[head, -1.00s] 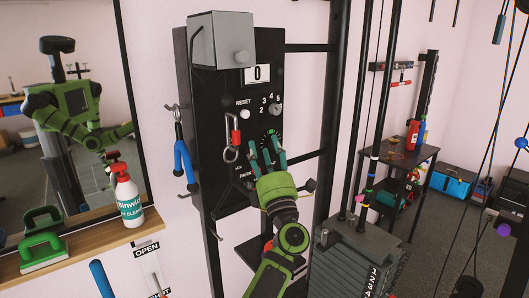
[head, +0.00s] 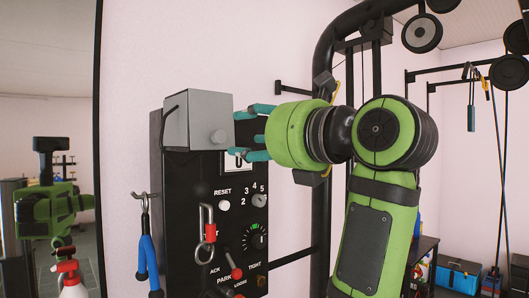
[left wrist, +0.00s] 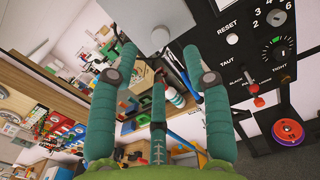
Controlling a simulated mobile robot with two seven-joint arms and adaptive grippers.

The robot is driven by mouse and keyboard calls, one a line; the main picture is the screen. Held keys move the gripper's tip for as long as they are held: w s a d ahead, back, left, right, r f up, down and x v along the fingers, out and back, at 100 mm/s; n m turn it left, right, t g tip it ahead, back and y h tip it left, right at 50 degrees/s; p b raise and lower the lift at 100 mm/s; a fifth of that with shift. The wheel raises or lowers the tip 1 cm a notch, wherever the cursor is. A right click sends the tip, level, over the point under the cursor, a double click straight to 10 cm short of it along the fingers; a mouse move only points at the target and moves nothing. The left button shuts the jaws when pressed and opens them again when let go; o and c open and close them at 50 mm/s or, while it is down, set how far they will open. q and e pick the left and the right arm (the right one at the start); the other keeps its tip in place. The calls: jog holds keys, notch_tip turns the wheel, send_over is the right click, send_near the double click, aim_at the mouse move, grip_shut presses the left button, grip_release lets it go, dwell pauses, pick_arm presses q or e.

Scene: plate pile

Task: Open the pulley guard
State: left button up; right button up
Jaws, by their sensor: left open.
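A grey box-shaped guard (head: 203,112) with a round knob (head: 217,136) sits at the top of a black control panel (head: 183,185). It looks closed. My left gripper (head: 238,134) is open, its teal fingers pointing left toward the guard's right side near the knob. No contact is clear. The left wrist view shows the open fingers (left wrist: 160,62) with nothing between them, and the grey guard (left wrist: 150,15) with its knob (left wrist: 160,37) beyond them. The fingers partly cover the panel's display (head: 238,163). My right gripper is not in view.
Dials and a red lever (head: 232,264) are below. A mirror (head: 50,120) stands left. A black rack frame (head: 325,150) rises behind my arm.

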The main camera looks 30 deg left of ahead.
aim_at(221, 135)
pick_arm(q)
jog(key=p+x, duration=0.1)
jog(key=x, duration=0.5)
jog(key=shift+s+p, duration=0.15)
jog(key=shift+p, duration=0.25)
jog(key=shift+w+a, duration=0.2)
jog(key=shift+a, duration=0.2)
jog(key=shift+c, duration=0.4)
